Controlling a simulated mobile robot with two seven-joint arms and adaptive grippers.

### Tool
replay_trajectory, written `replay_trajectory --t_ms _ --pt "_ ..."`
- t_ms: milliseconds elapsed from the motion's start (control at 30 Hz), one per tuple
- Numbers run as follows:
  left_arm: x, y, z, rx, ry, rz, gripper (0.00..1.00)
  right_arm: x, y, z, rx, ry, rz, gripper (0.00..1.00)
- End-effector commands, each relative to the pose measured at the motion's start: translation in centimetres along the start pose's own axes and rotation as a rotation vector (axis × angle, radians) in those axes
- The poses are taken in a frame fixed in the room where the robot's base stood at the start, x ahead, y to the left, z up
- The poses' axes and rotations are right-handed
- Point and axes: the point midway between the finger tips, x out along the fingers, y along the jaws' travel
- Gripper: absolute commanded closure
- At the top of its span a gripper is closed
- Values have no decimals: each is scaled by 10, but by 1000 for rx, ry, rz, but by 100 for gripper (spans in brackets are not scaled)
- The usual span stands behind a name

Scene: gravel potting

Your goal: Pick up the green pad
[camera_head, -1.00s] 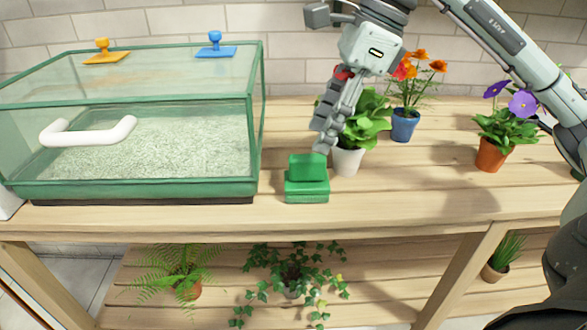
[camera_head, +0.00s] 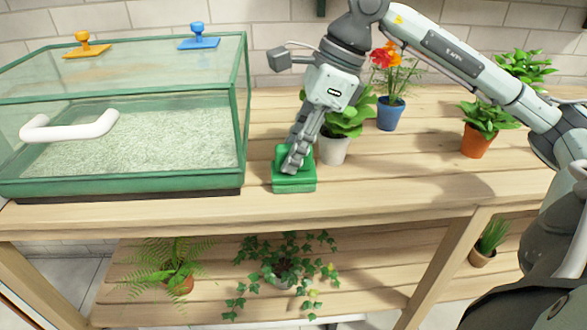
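The green pad (camera_head: 282,153) sits on a green base block (camera_head: 294,184) on the tabletop, just right of the glass tank. My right gripper (camera_head: 291,168) points down in front of the pad and hides part of it. The fingers are seen edge-on and overlap each other, so I cannot tell whether they are open or closed on the pad. The pad appears to be still at its base. My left gripper is not in view.
A green-framed glass tank (camera_head: 243,110) with gravel and a white handle (camera_head: 70,127) stands on the left. Orange (camera_head: 86,46) and blue (camera_head: 199,38) knobbed pieces sit on its top. White (camera_head: 334,150), blue (camera_head: 390,113) and terracotta (camera_head: 475,141) pots stand right. The front right tabletop is clear.

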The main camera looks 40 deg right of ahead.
Motion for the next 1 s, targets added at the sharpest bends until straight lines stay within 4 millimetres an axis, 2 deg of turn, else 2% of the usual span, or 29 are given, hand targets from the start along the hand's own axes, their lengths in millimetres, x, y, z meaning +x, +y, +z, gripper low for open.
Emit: replay_trajectory --t_ms 33,133,433,567,733,800,1000 --pt "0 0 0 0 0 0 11 0 0 0 0 0 0 87" --pt "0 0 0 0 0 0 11 0 0 0 0 0 0 100" --pt "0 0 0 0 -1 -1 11 -1 0 0 0 -1 -1 100" --pt "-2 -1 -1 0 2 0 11 -7 -1 3 0 -1 -2 100" --pt "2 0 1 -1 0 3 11 -31 -1 14 -2 -6 -4 100" --pt "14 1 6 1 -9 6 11 -45 -1 20 -3 -6 -5 100" --pt "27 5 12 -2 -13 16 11 -79 -1 34 -2 -5 -4 100"
